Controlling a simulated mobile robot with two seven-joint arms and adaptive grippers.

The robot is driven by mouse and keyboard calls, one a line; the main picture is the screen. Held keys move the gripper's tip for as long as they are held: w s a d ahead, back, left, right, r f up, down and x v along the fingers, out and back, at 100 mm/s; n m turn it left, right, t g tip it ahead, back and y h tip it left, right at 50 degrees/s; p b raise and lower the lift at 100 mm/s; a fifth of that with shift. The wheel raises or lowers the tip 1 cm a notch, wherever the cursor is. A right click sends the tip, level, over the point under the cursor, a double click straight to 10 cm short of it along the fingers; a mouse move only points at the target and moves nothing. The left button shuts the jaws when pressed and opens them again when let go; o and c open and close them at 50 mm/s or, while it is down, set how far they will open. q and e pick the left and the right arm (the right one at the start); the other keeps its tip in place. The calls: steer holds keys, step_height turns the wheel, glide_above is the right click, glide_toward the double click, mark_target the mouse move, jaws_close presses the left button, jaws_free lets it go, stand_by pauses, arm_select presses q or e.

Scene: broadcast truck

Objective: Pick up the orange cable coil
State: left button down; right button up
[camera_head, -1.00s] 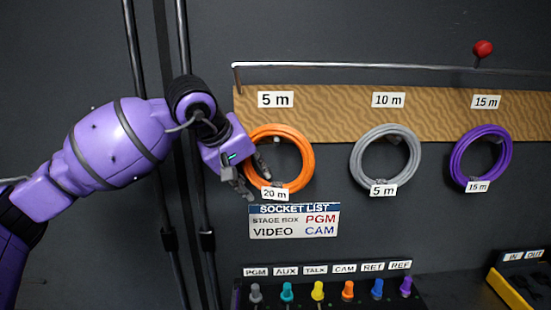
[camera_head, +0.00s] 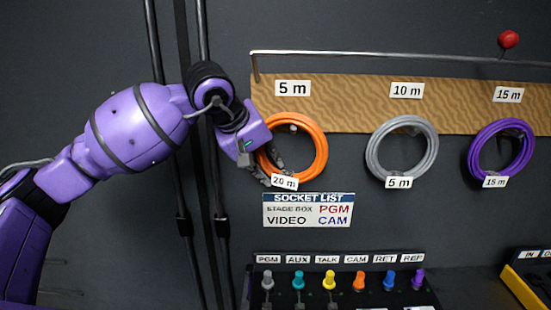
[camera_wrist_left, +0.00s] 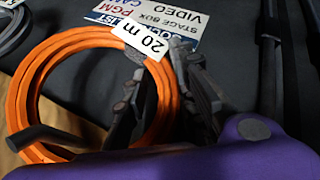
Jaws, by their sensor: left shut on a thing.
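The orange cable coil (camera_head: 321,150) hangs on the wall board under a "5 m" label and carries a "20 m" tag (camera_head: 284,181). My left gripper (camera_head: 268,168) is at the coil's lower left side and is shut on it. In the left wrist view the coil (camera_wrist_left: 28,80) fills the left half, with my left gripper's dark fingers (camera_wrist_left: 165,100) on either side of its band. A dark peg (camera_wrist_left: 45,133) shows inside the ring there. My right gripper is not in view.
A grey coil (camera_head: 371,150) and a purple coil (camera_head: 473,150) hang to the right. A rail (camera_head: 400,55) runs above the board (camera_head: 350,105). A socket list sign (camera_head: 307,210) is below the orange coil, above a panel of coloured plugs (camera_head: 340,290). Dark vertical poles (camera_head: 180,140) stand behind my left arm.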

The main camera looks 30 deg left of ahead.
arm_select(q)
steer(key=shift+r, duration=0.35)
steer(key=s+d+r+b, duration=0.1)
steer(key=s+d+r, duration=0.5)
steer(key=s+r, duration=0.6)
steer(key=shift+s, duration=0.25)
stand_by(0.4)
